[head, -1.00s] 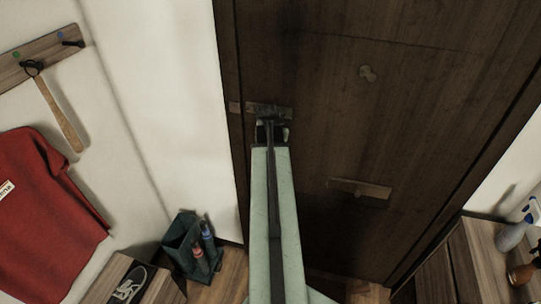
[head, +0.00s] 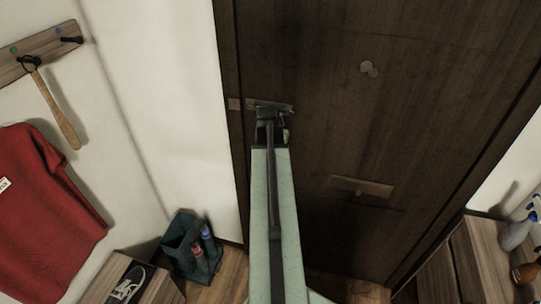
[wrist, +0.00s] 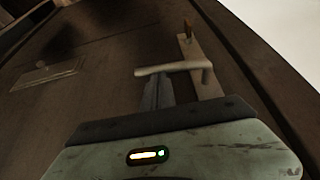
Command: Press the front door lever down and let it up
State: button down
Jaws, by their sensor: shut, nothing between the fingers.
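The front door (head: 400,110) is dark wood. Its metal lever (head: 284,108) is near the door's left edge in the head view, partly hidden by my gripper (head: 270,112). In the wrist view the lever (wrist: 165,69) runs across the picture from a pale upright plate (wrist: 196,55). My gripper (wrist: 157,82) is shut and empty, its fingertips right against or just beside the lever's free part. I cannot tell whether they touch. The wrist view looks turned over, with the door's letter slot on the left.
A letter slot (head: 361,186) and a small round fitting (head: 369,69) are on the door. At left are a hook rail (head: 40,53), a red garment (head: 45,200), a green caddy (head: 190,247) and a shoe on a bench. A wooden cabinet (head: 470,262) with bottles stands at right.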

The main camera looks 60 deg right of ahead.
notch_tip(320, 180, down, 3)
jog(key=b, duration=0.3)
jog(key=shift+f, duration=0.15)
dwell(0.8)
notch_tip(320, 180, up, 10)
jog(key=p, duration=1)
